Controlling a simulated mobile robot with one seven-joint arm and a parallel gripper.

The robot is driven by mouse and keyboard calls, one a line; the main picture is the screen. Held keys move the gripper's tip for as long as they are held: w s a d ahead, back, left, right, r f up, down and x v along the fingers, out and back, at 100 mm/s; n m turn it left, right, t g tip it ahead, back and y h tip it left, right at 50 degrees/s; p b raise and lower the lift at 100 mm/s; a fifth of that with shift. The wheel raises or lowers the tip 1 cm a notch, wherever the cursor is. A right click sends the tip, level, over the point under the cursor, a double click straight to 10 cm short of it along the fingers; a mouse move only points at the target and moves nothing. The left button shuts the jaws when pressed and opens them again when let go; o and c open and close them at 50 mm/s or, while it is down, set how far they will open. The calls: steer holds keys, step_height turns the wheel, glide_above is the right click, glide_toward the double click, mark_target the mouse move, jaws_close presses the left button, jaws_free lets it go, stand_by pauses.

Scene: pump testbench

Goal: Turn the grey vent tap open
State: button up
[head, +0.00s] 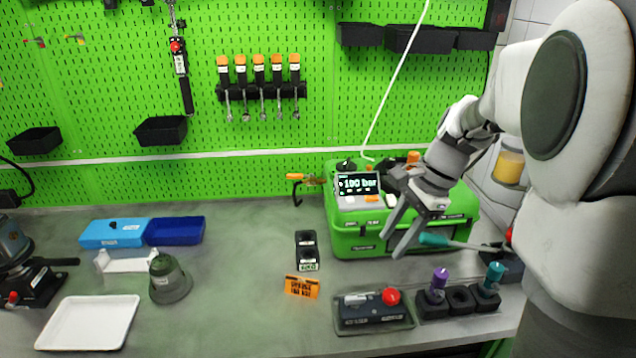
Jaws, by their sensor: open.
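The green pump testbench unit (355,243) stands on the bench at the right, with a lit display (358,184) that seems to read 190 bar. I cannot pick out the grey vent tap with certainty; my gripper and wrist cover part of the unit's front and top. My gripper (393,245) is open and empty, its two fingers pointing down and left in front of the unit's right half. A lever with a teal grip (434,240) and a thin grey rod lies just right of the fingers.
A dark box with a red button (390,297) and a black holder with purple and teal pieces (459,301) sit in front of the unit. An orange sign (301,287) stands left of them. The bench centre is mostly clear.

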mark_target(356, 297)
steer(key=w+d+f+m, duration=0.2)
steer(key=w+f+m, duration=0.1)
steer(key=w+f, duration=0.1)
steer(key=shift+g+y, duration=0.3)
steer(key=x, duration=1.7)
steer(key=shift+s+a+f+b, duration=0.15)
steer(key=shift+a+b, duration=0.05)
steer(key=shift+b, duration=0.2)
jaws_close()
